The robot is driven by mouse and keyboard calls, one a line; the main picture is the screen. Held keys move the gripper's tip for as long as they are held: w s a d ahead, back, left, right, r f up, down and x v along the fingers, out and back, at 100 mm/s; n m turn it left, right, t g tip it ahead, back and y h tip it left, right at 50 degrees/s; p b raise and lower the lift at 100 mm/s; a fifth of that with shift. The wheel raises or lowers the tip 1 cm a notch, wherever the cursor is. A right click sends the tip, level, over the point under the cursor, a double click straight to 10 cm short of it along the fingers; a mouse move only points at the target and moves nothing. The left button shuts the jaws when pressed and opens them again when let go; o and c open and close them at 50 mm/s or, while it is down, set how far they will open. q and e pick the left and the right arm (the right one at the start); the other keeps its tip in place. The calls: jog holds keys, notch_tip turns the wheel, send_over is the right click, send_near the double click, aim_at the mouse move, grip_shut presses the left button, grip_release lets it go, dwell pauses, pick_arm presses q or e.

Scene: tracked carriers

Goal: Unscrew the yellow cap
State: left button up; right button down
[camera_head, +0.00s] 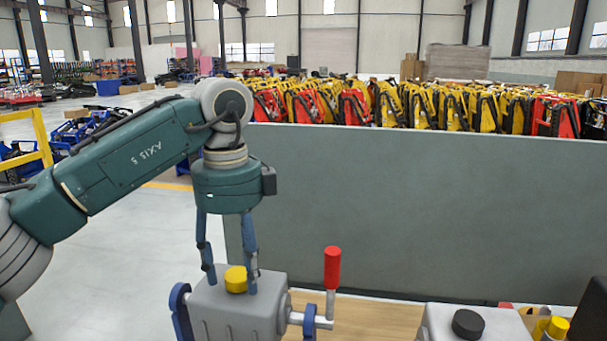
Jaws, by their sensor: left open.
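The yellow cap (236,279) sits on top of a grey box-shaped container (234,314) at the bottom centre. My left gripper (231,284) points straight down over it, with its two blue fingers spread. One finger is on the left of the cap and the other on its right. A gap shows on the left side; whether the right finger touches the cap is hard to tell. The left gripper is open. My right gripper is not in view.
A crank with a red handle (332,268) stands up on the container's right. Blue brackets (180,310) flank the container. A second grey container with a black cap (468,324) is at the lower right. A grey-green partition (420,200) stands behind the wooden table (365,318).

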pick_arm(q)
jog(key=shift+r+m+p, duration=0.2)
jog(key=shift+m+p, duration=0.3)
jog(key=shift+m, duration=0.3)
jog(key=m+p, duration=0.1)
jog(key=m, duration=0.2)
jog(key=shift+m, duration=0.3)
jog(key=m+p, duration=0.1)
jog(key=m, duration=0.3)
jog(key=shift+f+m, duration=0.15)
jog(key=shift+m, duration=0.15)
jog(key=m+p, duration=0.1)
jog(key=m, duration=0.2)
jog(key=shift+m+p, duration=0.3)
jog(key=shift+p, duration=0.05)
jog(key=m, duration=0.3)
jog(key=shift+p, duration=0.4)
jog(key=m, duration=0.3)
jog(key=shift+m+p, duration=0.5)
jog(key=shift+m, duration=0.7)
jog(key=m, duration=0.5)
jog(key=shift+p, duration=0.4)
jog(key=shift+m, duration=1.2)
